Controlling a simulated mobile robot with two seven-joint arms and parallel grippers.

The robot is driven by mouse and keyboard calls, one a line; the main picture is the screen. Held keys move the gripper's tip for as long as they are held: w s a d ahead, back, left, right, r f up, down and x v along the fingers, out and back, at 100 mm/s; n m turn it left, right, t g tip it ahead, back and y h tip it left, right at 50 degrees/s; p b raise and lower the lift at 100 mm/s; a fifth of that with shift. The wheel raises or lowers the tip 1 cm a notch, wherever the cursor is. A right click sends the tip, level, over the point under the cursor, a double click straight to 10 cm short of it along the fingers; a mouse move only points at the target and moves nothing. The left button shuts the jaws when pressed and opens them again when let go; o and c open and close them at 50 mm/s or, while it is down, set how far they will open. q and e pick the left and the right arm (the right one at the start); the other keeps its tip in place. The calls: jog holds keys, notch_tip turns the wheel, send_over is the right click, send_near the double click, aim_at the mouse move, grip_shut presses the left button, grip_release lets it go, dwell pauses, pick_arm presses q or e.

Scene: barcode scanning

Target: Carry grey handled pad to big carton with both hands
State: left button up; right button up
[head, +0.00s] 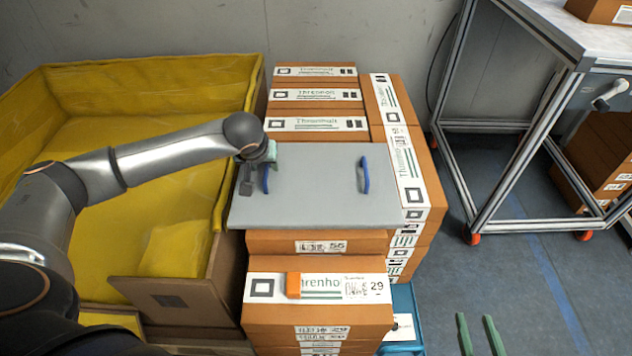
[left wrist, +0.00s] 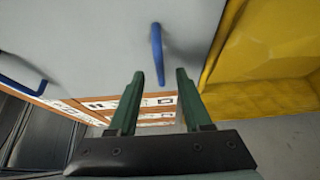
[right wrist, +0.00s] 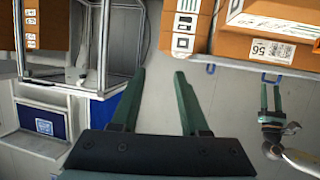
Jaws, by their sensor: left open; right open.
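The grey pad (head: 315,200) lies flat on top of the stacked boxes in the head view. It has a left blue handle (head: 266,178) and a right blue handle (head: 363,174). My left gripper (head: 256,168) is open at the left handle. In the left wrist view this handle (left wrist: 157,53) stands just ahead of the open fingertips (left wrist: 160,73), its near end between them; I see no grip. My right gripper (head: 477,330) is open and empty, low at the right, apart from the pad. The big carton (head: 185,288), lined in yellow, stands at the left.
Brown labelled boxes (head: 318,310) are stacked under, behind and in front of the pad. An orange block (head: 293,285) lies on the front stack. A metal-framed table (head: 575,85) on red casters stands at the right. Floor (head: 520,270) between is free.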

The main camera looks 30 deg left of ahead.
aim_at(266, 168)
pick_arm(q)
jog(key=b+x, duration=0.1)
jog(key=x, duration=0.3)
jog(key=shift+w+f, duration=0.1)
jog(key=shift+f, duration=0.05)
pick_arm(e)
notch_tip(266, 168, up, 6)
jog(key=w+n+t, duration=0.1)
jog(key=t, duration=0.1)
jog(key=shift+w+t+y, duration=0.3)
jog(key=shift+w, duration=0.05)
pick_arm(q)
grip_shut()
pick_arm(e)
jog(key=shift+f, duration=0.1)
dwell(0.4)
